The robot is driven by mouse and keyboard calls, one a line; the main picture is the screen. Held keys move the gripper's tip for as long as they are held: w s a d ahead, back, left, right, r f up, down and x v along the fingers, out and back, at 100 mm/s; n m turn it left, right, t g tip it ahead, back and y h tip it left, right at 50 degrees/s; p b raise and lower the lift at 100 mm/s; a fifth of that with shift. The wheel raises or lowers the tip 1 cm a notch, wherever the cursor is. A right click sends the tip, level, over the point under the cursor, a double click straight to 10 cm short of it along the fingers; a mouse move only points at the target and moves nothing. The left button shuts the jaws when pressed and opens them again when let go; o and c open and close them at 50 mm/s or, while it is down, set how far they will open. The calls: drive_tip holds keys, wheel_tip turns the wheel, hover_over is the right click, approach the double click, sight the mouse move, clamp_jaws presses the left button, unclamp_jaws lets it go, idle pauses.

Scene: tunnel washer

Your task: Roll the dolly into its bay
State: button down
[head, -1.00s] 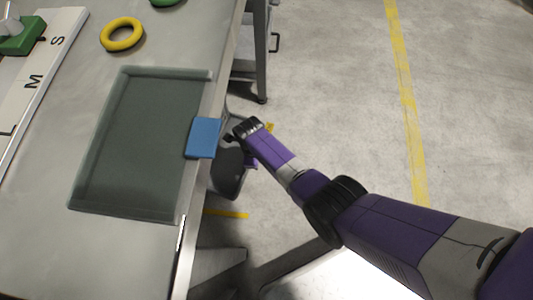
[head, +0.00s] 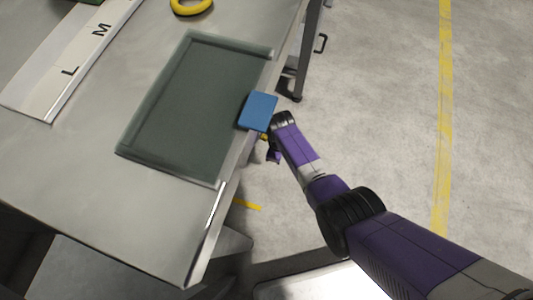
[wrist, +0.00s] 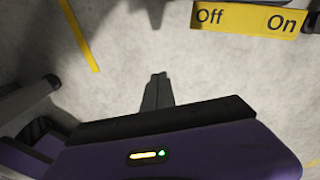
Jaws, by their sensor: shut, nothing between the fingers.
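My gripper (wrist: 157,88) shows in the wrist view with its dark fingers together and nothing between them, above bare concrete floor. In the head view my gripper (head: 272,152) is partly hidden behind my purple arm, beside the table edge and below the blue block. I cannot make out the dolly or its bay for certain in either view.
A steel table (head: 95,190) fills the left, bearing a dark shallow tray (head: 195,115), a blue block (head: 258,111), a yellow ring (head: 191,6) and a lettered strip (head: 80,60). A yellow Off/On label (wrist: 247,17) tops the wrist view. Open floor with a yellow line (head: 445,120) lies right.

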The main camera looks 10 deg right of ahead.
wheel_tip(320, 180, up, 10)
drive_tip(key=p, duration=0.6)
drive_tip(key=c, duration=2.1)
unclamp_jaws()
drive_tip(key=shift+s+d, duration=0.1)
